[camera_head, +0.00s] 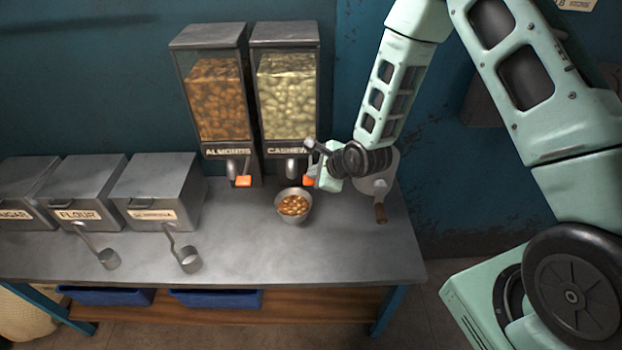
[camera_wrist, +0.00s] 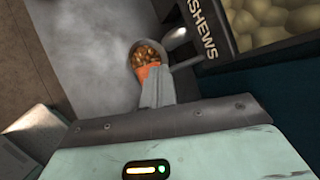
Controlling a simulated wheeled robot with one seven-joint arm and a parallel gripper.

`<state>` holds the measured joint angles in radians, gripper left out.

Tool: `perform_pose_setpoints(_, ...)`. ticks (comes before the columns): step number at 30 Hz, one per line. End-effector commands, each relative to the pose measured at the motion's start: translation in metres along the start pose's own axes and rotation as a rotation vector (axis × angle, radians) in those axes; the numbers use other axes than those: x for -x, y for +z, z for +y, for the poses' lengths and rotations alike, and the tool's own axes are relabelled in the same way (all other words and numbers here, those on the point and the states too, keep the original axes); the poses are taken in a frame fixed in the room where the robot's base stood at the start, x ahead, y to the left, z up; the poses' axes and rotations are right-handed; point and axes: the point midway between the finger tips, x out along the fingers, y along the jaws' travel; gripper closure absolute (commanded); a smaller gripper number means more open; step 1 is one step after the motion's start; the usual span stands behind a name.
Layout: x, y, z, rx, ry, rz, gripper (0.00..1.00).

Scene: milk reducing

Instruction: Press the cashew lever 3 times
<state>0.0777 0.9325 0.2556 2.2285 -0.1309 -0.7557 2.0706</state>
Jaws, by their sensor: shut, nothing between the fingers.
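The cashew dispenser (camera_head: 287,95), labelled CASHEWS and filled with pale nuts, stands against the back wall. Its orange lever (camera_head: 308,181) sticks out at the lower front, partly hidden by my gripper (camera_head: 315,175). In the wrist view my gripper (camera_wrist: 158,78) is shut, with its fingertips at the orange lever (camera_wrist: 148,70); I cannot tell whether they touch. A metal cup (camera_head: 294,205) holding brown nuts stands on the counter below the cashew spout (camera_head: 292,168). The cup also shows beyond the lever in the wrist view (camera_wrist: 134,49).
The almond dispenser (camera_head: 214,95) with its orange lever (camera_head: 243,181) stands to the left. Metal bins (camera_head: 158,190) and two scoops (camera_head: 188,260) are on the left. The counter's front right is clear.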

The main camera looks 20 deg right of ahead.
Motion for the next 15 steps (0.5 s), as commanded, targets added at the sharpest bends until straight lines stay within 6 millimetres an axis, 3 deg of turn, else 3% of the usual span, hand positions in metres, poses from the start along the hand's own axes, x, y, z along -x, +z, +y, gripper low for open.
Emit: perform_pose_setpoints(15,-0.0047,-0.0035,0.0034,-0.001,0.000,0.000,1.00)
